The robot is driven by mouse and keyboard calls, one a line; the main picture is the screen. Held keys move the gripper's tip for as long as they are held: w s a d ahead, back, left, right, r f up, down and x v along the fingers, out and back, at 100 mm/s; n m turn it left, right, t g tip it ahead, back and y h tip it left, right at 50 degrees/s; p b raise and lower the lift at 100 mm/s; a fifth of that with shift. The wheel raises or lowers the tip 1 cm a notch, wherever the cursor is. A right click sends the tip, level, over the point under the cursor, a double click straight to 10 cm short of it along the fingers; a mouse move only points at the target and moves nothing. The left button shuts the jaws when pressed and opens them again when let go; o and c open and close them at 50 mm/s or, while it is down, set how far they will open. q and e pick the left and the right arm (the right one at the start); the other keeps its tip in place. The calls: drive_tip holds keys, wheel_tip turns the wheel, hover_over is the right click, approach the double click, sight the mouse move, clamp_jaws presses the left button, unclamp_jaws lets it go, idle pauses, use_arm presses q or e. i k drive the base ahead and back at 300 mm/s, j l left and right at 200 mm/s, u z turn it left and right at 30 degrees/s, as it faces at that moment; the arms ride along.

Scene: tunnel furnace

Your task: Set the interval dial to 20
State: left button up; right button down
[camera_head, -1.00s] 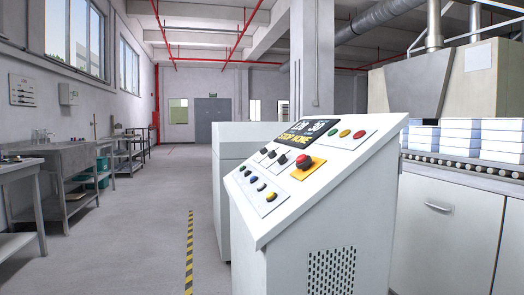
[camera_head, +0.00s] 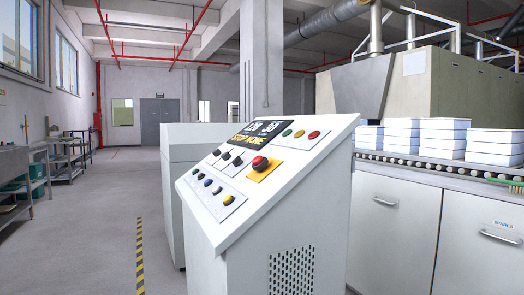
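A white control console (camera_head: 245,220) with a sloped panel stands in the middle of the head view. Its dark display (camera_head: 260,133) shows two numbers, the right one seemingly 36, above yellow text reading "STOP NONE". Several small black knobs (camera_head: 226,156) sit in a row left of a red mushroom button (camera_head: 261,163) on a yellow plate. Their labels are too small to read, so I cannot tell which is the interval dial. Neither of my grippers is in view.
A roller conveyor (camera_head: 440,168) with stacked white and blue boxes (camera_head: 415,132) runs at the right above white cabinets. Another white cabinet (camera_head: 186,190) stands behind the console. Benches (camera_head: 15,165) line the left wall. The floor (camera_head: 85,235) left of the yellow-black stripe is clear.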

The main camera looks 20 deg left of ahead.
sight(217, 152)
drive_tip(key=j+z, duration=0.35)
drive_tip(key=j, duration=0.2)
drive_tip(key=j+z, duration=0.4)
drive_tip(key=j, duration=0.15)
drive_tip(key=j+z, duration=0.35)
drive_tip(key=j, duration=0.2)
drive_tip(key=k, duration=0.05)
